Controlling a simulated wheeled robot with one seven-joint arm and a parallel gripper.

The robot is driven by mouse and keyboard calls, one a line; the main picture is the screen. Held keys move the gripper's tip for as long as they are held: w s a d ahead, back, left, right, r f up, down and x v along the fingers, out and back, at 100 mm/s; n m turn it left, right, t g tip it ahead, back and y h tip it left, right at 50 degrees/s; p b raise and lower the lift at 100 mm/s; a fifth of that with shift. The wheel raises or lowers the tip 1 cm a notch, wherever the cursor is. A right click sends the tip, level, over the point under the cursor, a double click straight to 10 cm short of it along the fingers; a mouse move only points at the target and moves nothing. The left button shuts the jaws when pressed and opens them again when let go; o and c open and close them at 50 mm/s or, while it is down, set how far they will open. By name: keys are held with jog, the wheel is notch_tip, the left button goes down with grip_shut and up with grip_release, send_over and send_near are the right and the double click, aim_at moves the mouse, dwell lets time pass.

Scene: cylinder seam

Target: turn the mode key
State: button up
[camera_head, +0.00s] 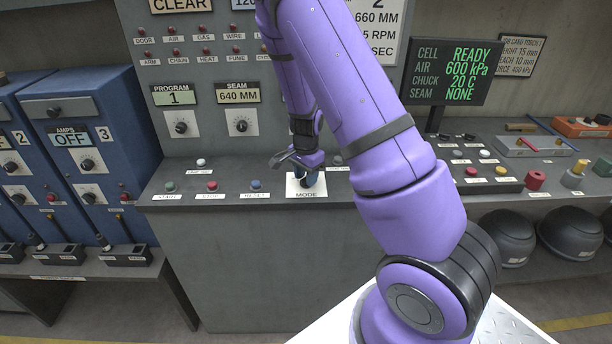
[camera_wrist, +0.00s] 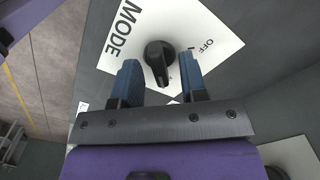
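The mode key is a black knob (camera_wrist: 159,62) on a white plate (camera_wrist: 205,30) lettered MODE and OFF in the wrist view. In the head view the plate (camera_head: 294,190) lies on the console ledge, and my gripper hides most of the knob. My gripper (camera_wrist: 160,78) has two blue-padded fingers, spread apart, one on each side of the knob's lower end. A gap shows between each finger and the knob in the wrist view. In the head view my gripper (camera_head: 308,180) is low over the plate. Whether the fingertips reach down beside the knob is hard to tell.
Start (camera_head: 170,186), stop (camera_head: 212,186) and reset (camera_head: 255,184) buttons sit left of the plate on the ledge. The upright panel with the program knob (camera_head: 181,127) and seam knob (camera_head: 241,125) stands behind. A status screen (camera_head: 453,72) reads READY.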

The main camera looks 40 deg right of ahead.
notch_tip(320, 180, up, 11)
dwell(0.6)
jog(key=shift+f, duration=0.1)
dwell(0.3)
jog(key=s+a+r+n+t+y, duration=0.1)
jog(key=s+a+r+n, duration=0.35)
jog(key=r, duration=0.35)
jog(key=s+a+r+n+t+y, duration=0.1)
jog(key=s+a+r+n, duration=0.3)
jog(key=r, duration=0.4)
jog(key=s+a+r+n+t+h, duration=0.1)
jog(key=s+a+r+n, duration=0.1)
jog(key=s, duration=0.7)
jog(key=s+a+r+n+t+h, duration=0.1)
jog(key=s+a+r+n+t, duration=0.1)
jog(key=s+r+n, duration=0.3)
jog(key=s+r, duration=0.1)
jog(key=s, duration=0.3)
jog(key=shift+a+r, duration=0.25)
jog(key=shift+r, duration=0.15)
jog(key=shift+n, duration=0.25)
